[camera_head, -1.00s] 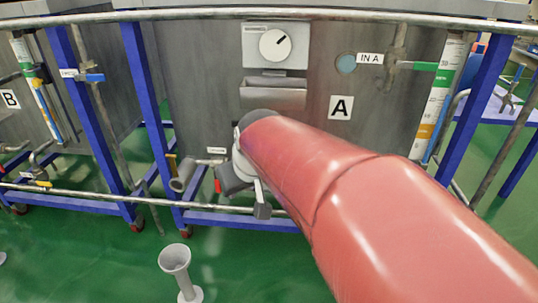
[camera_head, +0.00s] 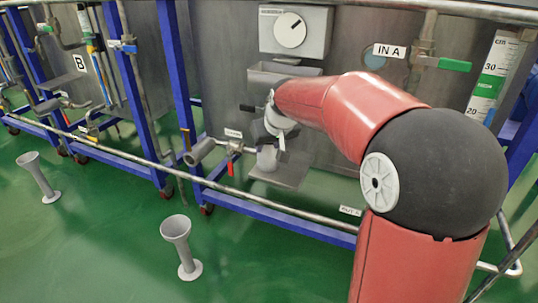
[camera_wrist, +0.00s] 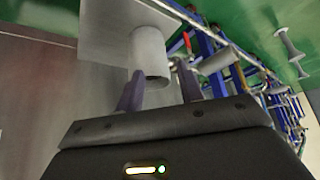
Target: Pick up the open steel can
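The open steel can (camera_head: 267,158) is a small grey cylinder standing on a square grey ledge (camera_head: 290,172) at the front of tank A. In the wrist view, which is turned upside down, the can (camera_wrist: 150,52) shows with its open mouth toward the camera. My gripper (camera_head: 276,138) is just above the can in the head view, partly hidden by my arm. In the wrist view my gripper (camera_wrist: 160,78) is open, its two fingers apart, with the can's mouth appearing between the tips. Whether a finger touches it cannot be told.
A dial box (camera_head: 296,32) and a metal chute (camera_head: 285,75) are on the tank wall above. A pipe with a red-handled valve (camera_head: 231,166) is left of the ledge. A rail (camera_head: 270,210) runs in front. Two grey stands (camera_head: 177,240) (camera_head: 38,177) stand on the green floor.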

